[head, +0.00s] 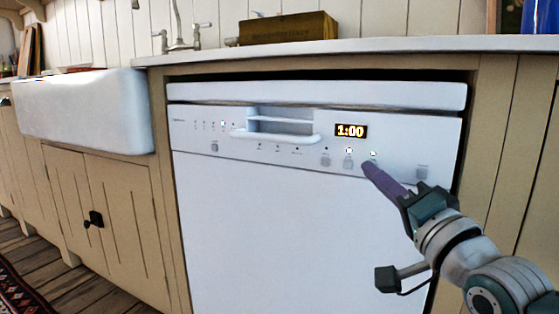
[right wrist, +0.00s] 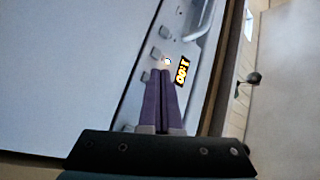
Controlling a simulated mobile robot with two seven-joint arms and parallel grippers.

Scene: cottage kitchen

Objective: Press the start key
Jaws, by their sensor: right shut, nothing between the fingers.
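The white dishwasher (head: 300,220) has a control panel along its top with small grey keys and a lit display (head: 351,131) reading 1:00. I cannot read which key is the start key; the key labels are too small. My right gripper (head: 368,167) is shut and empty, its purple fingertips at the panel just below a lit lamp (head: 373,154), covering the spot there. Whether they touch the panel I cannot tell. In the right wrist view the shut fingers (right wrist: 164,72) point at the panel beside the display (right wrist: 182,71). My left gripper is out of view.
Other keys show at the panel's right (head: 421,172) and left of my fingertips (head: 348,163). A recessed handle (head: 280,127) sits mid-panel. A worktop (head: 400,45) runs above, with a wooden box (head: 288,28). A white sink (head: 85,108) stands at left.

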